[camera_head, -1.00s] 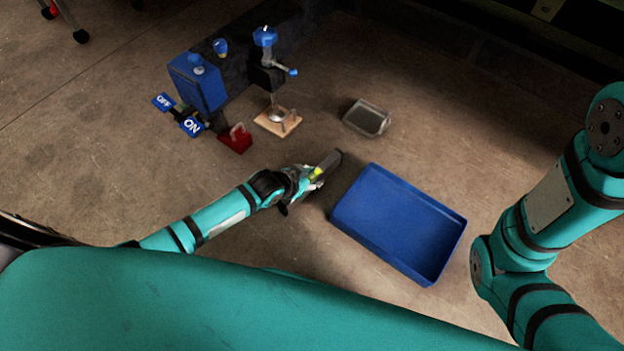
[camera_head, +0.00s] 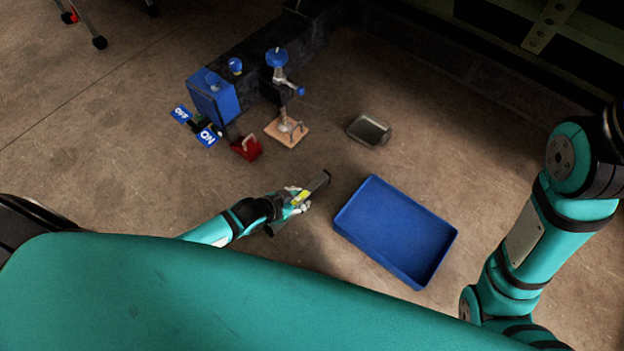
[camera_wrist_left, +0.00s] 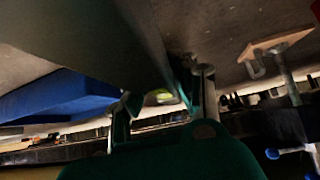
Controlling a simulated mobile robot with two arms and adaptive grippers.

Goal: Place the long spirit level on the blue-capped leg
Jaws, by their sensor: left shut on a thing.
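My left gripper (camera_head: 299,198) is shut on the long spirit level (camera_head: 317,184), a dark bar with a yellow-green vial, and holds it left of the blue tray. In the left wrist view the level (camera_wrist_left: 95,35) is a big dark bar between the fingers (camera_wrist_left: 163,105). The blue-capped leg (camera_head: 277,60) stands up and to the left of the gripper, apart from it, with a wooden foot pad (camera_head: 287,131). The pad also shows at the upper right of the left wrist view (camera_wrist_left: 276,44). My right arm is at the right edge of the head view; its gripper is out of sight.
A blue tray (camera_head: 396,230) lies on the floor right of the level. A grey metal box (camera_head: 369,130) sits behind it. A blue box (camera_head: 212,97), OFF and ON signs (camera_head: 208,136) and a red block (camera_head: 246,147) stand left of the leg. Open floor lies between.

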